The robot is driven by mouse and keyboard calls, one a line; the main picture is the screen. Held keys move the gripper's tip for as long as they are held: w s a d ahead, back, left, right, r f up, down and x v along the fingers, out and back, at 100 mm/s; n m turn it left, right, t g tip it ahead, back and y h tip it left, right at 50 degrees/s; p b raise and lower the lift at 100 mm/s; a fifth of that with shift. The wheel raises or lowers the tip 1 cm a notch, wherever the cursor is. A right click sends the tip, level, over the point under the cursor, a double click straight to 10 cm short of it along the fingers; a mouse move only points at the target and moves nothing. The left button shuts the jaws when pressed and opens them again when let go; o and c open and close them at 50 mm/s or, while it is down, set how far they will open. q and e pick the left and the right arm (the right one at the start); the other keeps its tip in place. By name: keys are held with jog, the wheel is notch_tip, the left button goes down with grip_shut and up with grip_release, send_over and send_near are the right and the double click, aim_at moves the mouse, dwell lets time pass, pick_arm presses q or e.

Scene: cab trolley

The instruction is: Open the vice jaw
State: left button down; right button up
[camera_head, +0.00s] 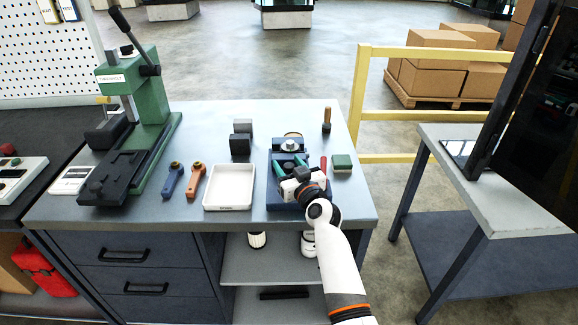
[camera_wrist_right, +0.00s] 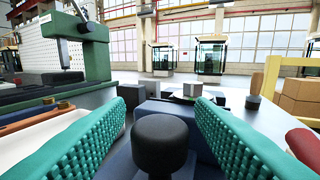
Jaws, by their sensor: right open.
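In the right wrist view, the open teal fingers (camera_wrist_right: 163,108) stand on either side of a dark round knob (camera_wrist_right: 160,140) in front of the blue vice body (camera_wrist_right: 150,108). The fingers look apart from the knob. My wrist hides much of the vice's near side in the head view. My left gripper is not in view.
A white tray (camera_head: 229,204), dark blocks (camera_head: 240,145) and blue and orange tools (camera_head: 195,180) lie left of the vice. A green press (camera_head: 150,110) stands at the left.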

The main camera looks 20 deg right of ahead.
jog(key=shift+c, duration=0.6)
grip_shut()
jog(key=shift+s+a+p, duration=0.1)
jog(key=shift+s+p, duration=0.25)
jog(key=shift+s, duration=0.05)
jog(key=s+p, duration=0.1)
jog(key=s, duration=0.1)
jog(key=s+a+p, duration=0.1)
jog(key=s, duration=0.1)
jog(key=shift+s+a, duration=0.15)
jog(key=shift+s, duration=0.1)
jog(key=shift+w, duration=0.15)
jog(key=shift+o, duration=0.6)
grip_release()
